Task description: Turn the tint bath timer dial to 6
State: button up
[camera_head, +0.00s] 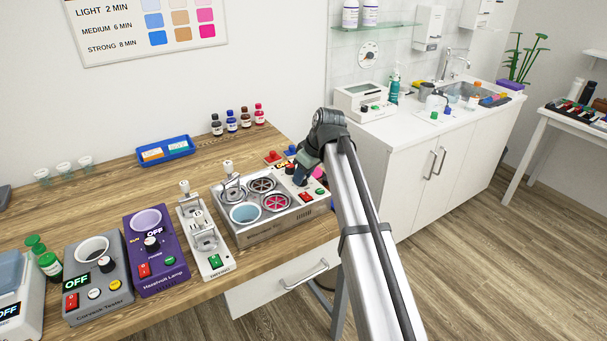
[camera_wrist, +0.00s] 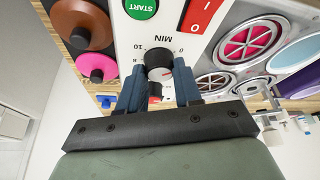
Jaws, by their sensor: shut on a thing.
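The tint bath (camera_head: 285,222) is a silver box with several round wells on the wooden bench. It also shows in the wrist view (camera_wrist: 210,60). Its timer dial (camera_wrist: 158,57) is a black knob with a pale cap, below the word MIN; 0, 10 and 8 are legible around it. My gripper (camera_wrist: 158,75) has its blue fingers shut on the dial, one on each side. The fingers hide the lower part of the scale, and I cannot tell which number the dial points to. In the head view my gripper (camera_head: 301,176) covers the dial.
A green START button (camera_wrist: 140,7) and a red switch (camera_wrist: 198,14) sit close to the dial. Brown and pink round pots (camera_wrist: 97,66) stand beside the bath. A white device (camera_head: 205,240) and purple lamp (camera_head: 156,250) stand to the left. A blue tray (camera_head: 188,147) lies behind.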

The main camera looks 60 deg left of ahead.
jog(key=m+t, duration=0.1)
jog(key=m, duration=0.2)
jog(key=shift+s+m, duration=0.15)
jog(key=shift+m, duration=0.15)
jog(key=m+t, duration=0.2)
jog(key=m, duration=0.1)
jog(key=shift+s+m, duration=0.1)
jog(key=shift+m, duration=0.3)
jog(key=m+t, duration=0.1)
jog(key=m, duration=0.2)
jog(key=m+t+h, duration=0.1)
jog(key=m, duration=0.3)
jog(key=shift+s+a, duration=0.1)
jog(key=shift+a, duration=0.1)
jog(key=m+t+h, duration=0.1)
jog(key=m, duration=0.2)
jog(key=shift+a+m+h, duration=0.1)
jog(key=shift+m+h, duration=0.3)
jog(key=m+h, duration=0.1)
jog(key=m, duration=0.2)
jog(key=shift+a+m, duration=0.1)
jog(key=shift+m, duration=0.2)
jog(key=m+h, duration=0.1)
jog(key=m, duration=0.2)
jog(key=shift+a+m+h, duration=0.1)
jog(key=shift+m+h, duration=0.2)
jog(key=shift+h, duration=0.1)
jog(key=shift+m+g+h, duration=0.4)
jog(key=shift+m+h, duration=0.1)
jog(key=shift+m, duration=1.4)
